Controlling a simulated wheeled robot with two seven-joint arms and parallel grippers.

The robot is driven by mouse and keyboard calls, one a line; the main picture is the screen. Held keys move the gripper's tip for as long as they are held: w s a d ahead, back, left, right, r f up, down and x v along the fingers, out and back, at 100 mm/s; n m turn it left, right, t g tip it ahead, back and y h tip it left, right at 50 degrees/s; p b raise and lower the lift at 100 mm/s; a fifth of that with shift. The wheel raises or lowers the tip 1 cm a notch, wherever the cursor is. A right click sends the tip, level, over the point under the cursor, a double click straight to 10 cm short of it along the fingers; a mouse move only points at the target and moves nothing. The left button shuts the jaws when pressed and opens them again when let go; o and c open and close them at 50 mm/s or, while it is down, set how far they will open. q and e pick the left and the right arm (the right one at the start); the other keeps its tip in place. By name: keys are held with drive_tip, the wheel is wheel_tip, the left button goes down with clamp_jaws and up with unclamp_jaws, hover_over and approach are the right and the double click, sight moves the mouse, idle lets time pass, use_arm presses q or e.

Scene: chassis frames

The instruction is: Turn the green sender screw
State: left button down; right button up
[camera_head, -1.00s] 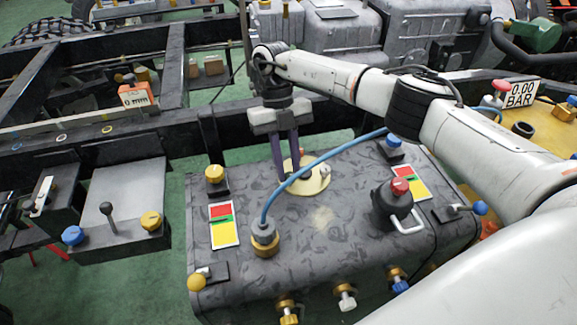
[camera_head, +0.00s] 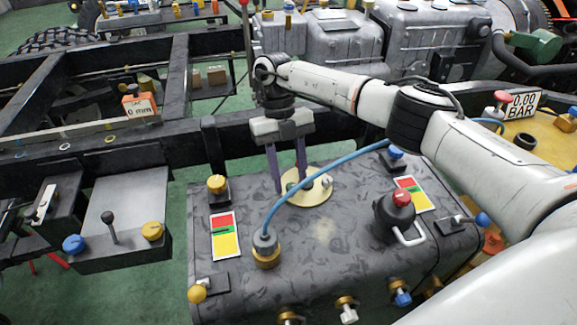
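The sender is a pale cream round plate (camera_head: 318,198) on top of the dark grey tank (camera_head: 340,235). A small green spot, apparently the green screw (camera_head: 291,187), shows at its left part; it is tiny and partly hidden. My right gripper (camera_head: 290,184) points down over the left part of the plate. Its two purple fingers are apart with a visible gap and nothing seen between them. I cannot tell whether the fingertips touch the plate. My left gripper is not in view.
A blue hose (camera_head: 325,165) arches across the plate from a brass fitting (camera_head: 266,252). A yellow knob (camera_head: 217,184) stands left of the plate, and a red-topped black valve (camera_head: 398,208) stands right. A black frame rail (camera_head: 350,132) runs behind the tank.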

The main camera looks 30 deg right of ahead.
drive_tip(key=v, duration=1)
drive_tip(key=shift+r, duration=0.15)
